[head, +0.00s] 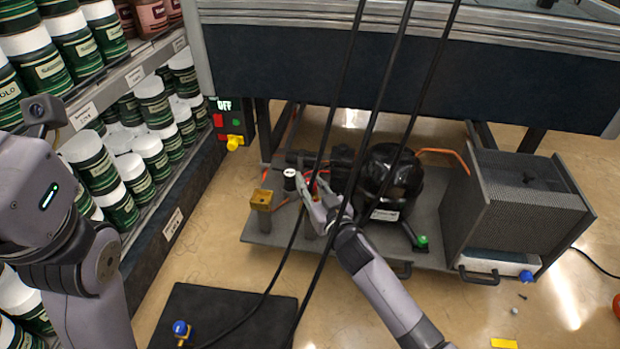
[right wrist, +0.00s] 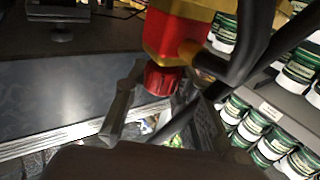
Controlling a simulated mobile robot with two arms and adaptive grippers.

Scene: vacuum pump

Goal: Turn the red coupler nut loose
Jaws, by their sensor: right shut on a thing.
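The red coupler nut (right wrist: 162,79) is ribbed and sits on the end of a gold and red fitting (right wrist: 172,35) in the right wrist view. My right gripper (right wrist: 163,88) has one finger on each side of the nut and is shut on it. In the head view my right gripper (head: 321,190) reaches in over the pump cart, and a little red (head: 311,182) shows beside its fingers. Most of the nut is hidden there. Of my left arm only links show at the left edge; its gripper is out of view.
The cart (head: 345,256) carries a black pump (head: 390,182), a brass block (head: 262,198) and a grey mesh box (head: 510,205). Black hoses (head: 368,128) hang across the work area. Shelves of cans (head: 150,100) stand left. A black mat (head: 215,308) lies in front.

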